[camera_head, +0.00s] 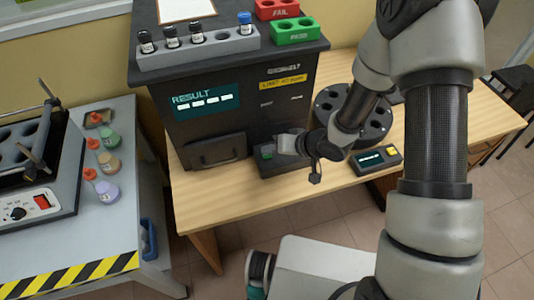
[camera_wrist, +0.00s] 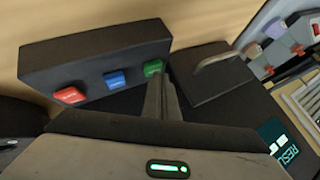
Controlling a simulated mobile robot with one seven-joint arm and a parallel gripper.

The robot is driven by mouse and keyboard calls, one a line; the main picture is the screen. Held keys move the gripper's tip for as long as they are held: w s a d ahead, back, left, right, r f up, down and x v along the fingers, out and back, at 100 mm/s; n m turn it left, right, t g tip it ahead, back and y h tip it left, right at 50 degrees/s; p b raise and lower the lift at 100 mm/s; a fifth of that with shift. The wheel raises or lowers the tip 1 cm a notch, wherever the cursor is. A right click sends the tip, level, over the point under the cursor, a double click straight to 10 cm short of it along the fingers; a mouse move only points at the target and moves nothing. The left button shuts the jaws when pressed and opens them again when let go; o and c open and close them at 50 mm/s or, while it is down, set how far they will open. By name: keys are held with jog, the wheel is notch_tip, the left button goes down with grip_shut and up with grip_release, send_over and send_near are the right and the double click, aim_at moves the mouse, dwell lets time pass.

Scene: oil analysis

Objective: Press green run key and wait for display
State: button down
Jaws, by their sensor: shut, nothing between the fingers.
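The dark analyzer (camera_head: 240,110) stands on the wooden table, and its display (camera_head: 208,100) reads RESULT above a row of white dashes. Part of the display also shows in the wrist view (camera_wrist: 283,143), at the lower right. The black key panel (camera_wrist: 95,50) carries a red key (camera_wrist: 70,95), a blue key (camera_wrist: 115,80) and a green key (camera_wrist: 153,68).
A rack (camera_head: 198,51) of vials, red FAIL (camera_head: 277,9) and green PASS (camera_head: 295,31) racks stand on the analyzer. A round black carousel (camera_head: 370,120) and a small display box (camera_head: 378,160) are at right. A grey bench (camera_head: 105,220) with several bottles stands at left.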

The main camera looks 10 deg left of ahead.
aim_at(270, 157)
jog(key=shift+f, duration=0.25)
jog(key=shift+r, duration=0.1)
dwell(0.4)
jog(key=shift+r+p, duration=0.85)
notch_tip(270, 157, up, 5)
jog(key=p, duration=0.5)
jog(key=shift+r, duration=0.1)
dwell(0.4)
